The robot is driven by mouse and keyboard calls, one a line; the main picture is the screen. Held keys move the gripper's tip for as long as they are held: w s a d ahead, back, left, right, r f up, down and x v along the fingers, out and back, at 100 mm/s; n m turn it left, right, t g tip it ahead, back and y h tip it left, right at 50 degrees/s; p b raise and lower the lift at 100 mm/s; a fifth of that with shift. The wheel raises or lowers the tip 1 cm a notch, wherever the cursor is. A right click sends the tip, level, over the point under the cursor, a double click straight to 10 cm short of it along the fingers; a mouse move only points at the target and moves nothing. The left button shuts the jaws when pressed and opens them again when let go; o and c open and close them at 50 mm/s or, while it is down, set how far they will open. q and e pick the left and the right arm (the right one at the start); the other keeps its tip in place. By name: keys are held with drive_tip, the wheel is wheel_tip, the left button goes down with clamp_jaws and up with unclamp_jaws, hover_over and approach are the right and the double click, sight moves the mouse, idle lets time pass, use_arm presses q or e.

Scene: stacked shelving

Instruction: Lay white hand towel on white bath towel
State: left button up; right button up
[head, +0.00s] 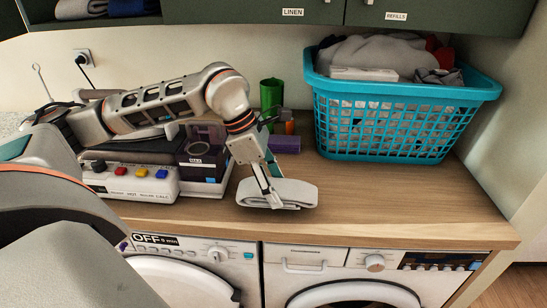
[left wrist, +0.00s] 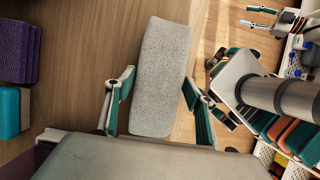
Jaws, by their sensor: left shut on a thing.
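A folded off-white hand towel (head: 292,192) is at the front middle of the wooden counter. My left gripper (head: 270,196) points down and is shut on it. In the left wrist view the same towel (left wrist: 160,75) lies between the two fingers of my left gripper (left wrist: 157,102), its long side running away from the palm. I cannot tell whether the towel touches the counter. A flat white folded thing (head: 364,74) lies in the teal basket; I cannot tell whether it is the bath towel.
The teal basket (head: 398,122) holds heaped cloth at the back right. A label device (head: 130,181), a dark box (head: 203,160), a green cup (head: 271,95) and a purple block (head: 286,144) stand left of it. The counter (head: 400,196) before the basket is clear. Washing machines stand below.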

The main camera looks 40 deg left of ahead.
use_arm(q)
drive_tip(key=w+a, duration=0.2)
drive_tip(key=w, duration=0.1)
drive_tip(key=w+a, duration=0.2)
drive_tip(key=w, duration=0.1)
drive_tip(key=w+a+p, duration=0.1)
drive_tip(key=w+a, duration=0.2)
drive_tip(key=w, duration=0.1)
drive_tip(key=shift+w+a+f, duration=0.1)
drive_tip(key=shift+w+a, duration=0.35)
drive_tip(key=shift+f, duration=1.65)
use_arm(e)
drive_tip(key=shift+w+r, duration=0.25)
drive_tip(key=shift+r, duration=0.3)
drive_tip(key=shift+w+r, duration=0.2)
drive_tip(key=shift+r, duration=0.35)
use_arm(q)
drive_tip(key=shift+f, duration=0.15)
drive_tip(key=o, duration=1)
drive_tip(key=shift+o, duration=0.6)
use_arm(e)
drive_tip(key=shift+a+r, duration=0.1)
drive_tip(key=shift+w+r, duration=0.1)
